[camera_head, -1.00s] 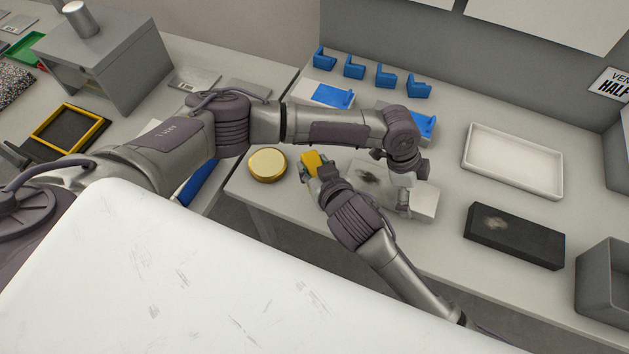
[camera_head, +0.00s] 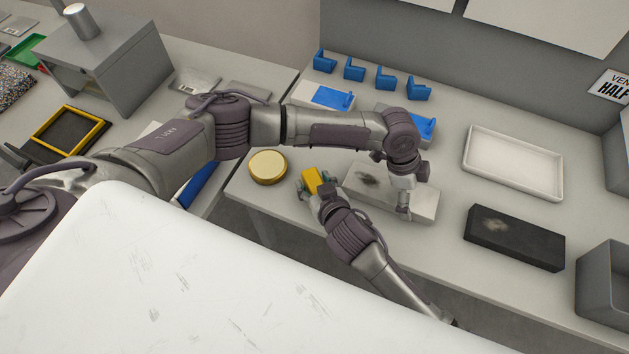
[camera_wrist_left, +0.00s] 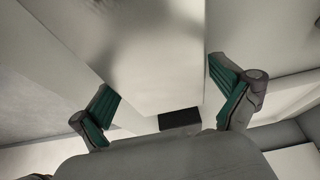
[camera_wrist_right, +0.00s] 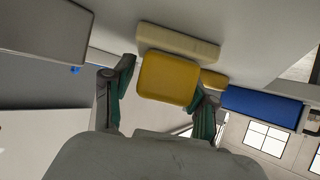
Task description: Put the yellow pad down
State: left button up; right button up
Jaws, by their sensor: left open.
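The yellow pad (camera_head: 313,181) is between the fingers of my right gripper (camera_head: 316,184), near the front edge of the table. The right wrist view shows the pad (camera_wrist_right: 168,78) between the green-lined fingers of that gripper (camera_wrist_right: 162,95). The gripper looks shut on it, though contact at the left finger is not clear. I cannot tell whether the pad touches the table. My left gripper (camera_head: 404,207) points down over the right end of a pale slab (camera_head: 375,196). In the left wrist view its fingers (camera_wrist_left: 168,95) are wide apart, with nothing gripped.
A round gold tin (camera_head: 268,167) stands left of the pad. A white tray (camera_head: 513,163), a black block (camera_head: 515,237) and a grey bin (camera_head: 603,283) are to the right. Blue holders (camera_head: 354,70) line the back. My left arm stretches across above the table.

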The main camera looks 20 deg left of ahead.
jog(key=shift+r, duration=0.1)
jog(key=shift+s+d+r, duration=0.1)
jog(key=v, duration=1.1)
jog(key=shift+s+d+r, duration=0.1)
jog(key=shift+s+d, duration=0.15)
jog(key=shift+o, duration=0.5)
